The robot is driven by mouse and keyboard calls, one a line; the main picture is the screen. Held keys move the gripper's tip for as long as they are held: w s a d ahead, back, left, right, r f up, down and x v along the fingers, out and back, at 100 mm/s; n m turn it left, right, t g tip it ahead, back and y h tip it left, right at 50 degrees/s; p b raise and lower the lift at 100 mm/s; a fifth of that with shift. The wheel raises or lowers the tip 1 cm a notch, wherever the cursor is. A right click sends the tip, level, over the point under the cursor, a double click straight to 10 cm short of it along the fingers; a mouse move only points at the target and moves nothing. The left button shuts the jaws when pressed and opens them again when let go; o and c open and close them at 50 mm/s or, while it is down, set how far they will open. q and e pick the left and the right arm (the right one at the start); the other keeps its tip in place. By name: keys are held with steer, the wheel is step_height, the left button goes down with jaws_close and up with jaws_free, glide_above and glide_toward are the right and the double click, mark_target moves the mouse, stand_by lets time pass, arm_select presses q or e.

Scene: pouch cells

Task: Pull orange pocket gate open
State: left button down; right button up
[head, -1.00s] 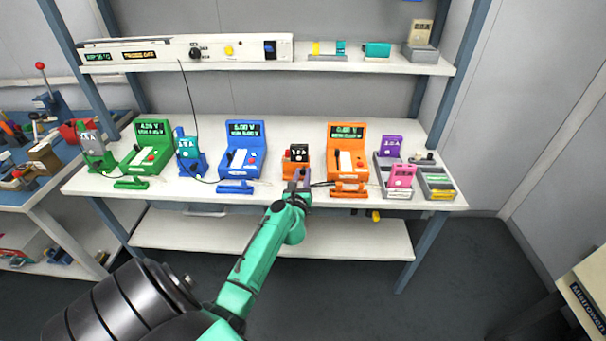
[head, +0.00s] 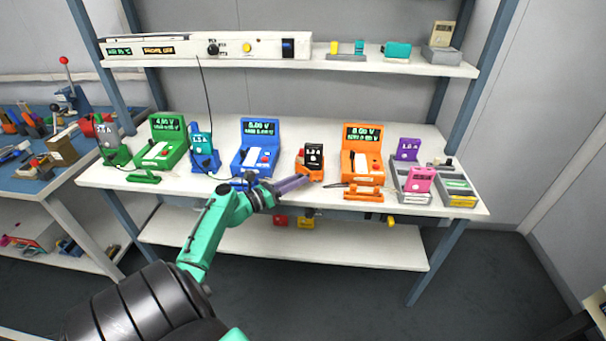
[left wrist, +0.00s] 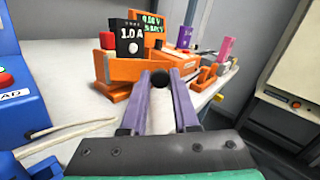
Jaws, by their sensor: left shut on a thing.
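The orange pocket (head: 314,174) stands on the bench between the blue and orange testers. A black cell marked 1.0 A (head: 314,156) stands upright in it; the cell also shows in the left wrist view (left wrist: 130,38). The orange front gate (left wrist: 138,68) shows as a bar in front of the cell; I cannot tell how far open it is. My left gripper (head: 304,181) reaches in from the left, low at the pocket's front. In the left wrist view its purple fingers (left wrist: 158,92) are shut about a dark round knob (left wrist: 160,78) at the gate. My right gripper is out of view.
The blue tester (head: 254,148) stands left of the pocket and the orange tester (head: 361,152) right. A grey tray (head: 411,196) with purple and pink cells is at the right. A thin probe lead lies near the bench's front edge. The floor before the bench is clear.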

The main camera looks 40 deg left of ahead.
arm_select(q)
steer(key=shift+s+a+f+m+g+h+b, duration=0.1)
steer(key=shift+s+a+m+g+h+b, duration=0.1)
steer(key=shift+m+h+b, duration=0.3)
steer(key=shift+s+a+m+g+h+b, duration=0.1)
steer(key=shift+s+a+m+h+b, duration=0.1)
steer(key=shift+h+b, duration=0.45)
steer(key=shift+h, duration=0.35)
steer(key=c, duration=0.7)
jaws_free()
steer(key=shift+o, duration=0.2)
steer(key=r+v, duration=0.1)
steer(key=v, duration=1.3)
steer(key=shift+s+f+b, duration=0.25)
steer(key=shift+f+b, duration=0.1)
steer(key=shift+b, duration=0.05)
